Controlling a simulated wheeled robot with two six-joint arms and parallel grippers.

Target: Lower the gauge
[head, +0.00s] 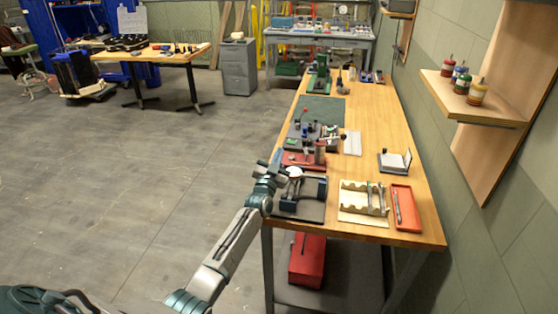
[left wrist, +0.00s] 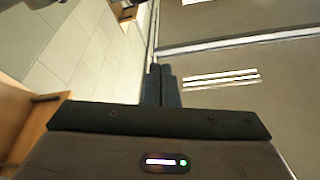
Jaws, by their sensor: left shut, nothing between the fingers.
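A round white-faced dial gauge (head: 295,171) is on a dark stand (head: 300,191) at the near left of the wooden workbench. My left gripper (head: 277,160) is beside the gauge, just to its left at the bench's left edge. In the head view I cannot tell whether it touches the gauge. In the left wrist view the two dark fingers (left wrist: 163,84) are together with nothing between them, and the gauge does not show there. My right gripper is not in view.
Right of the stand are a cream notched rack (head: 363,213) and a red tray (head: 406,208). A red vise-like tool (head: 304,160) and small fixtures stand behind. A small box with a raised lid (head: 394,161) is at the right. Bare wood lies mid-bench.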

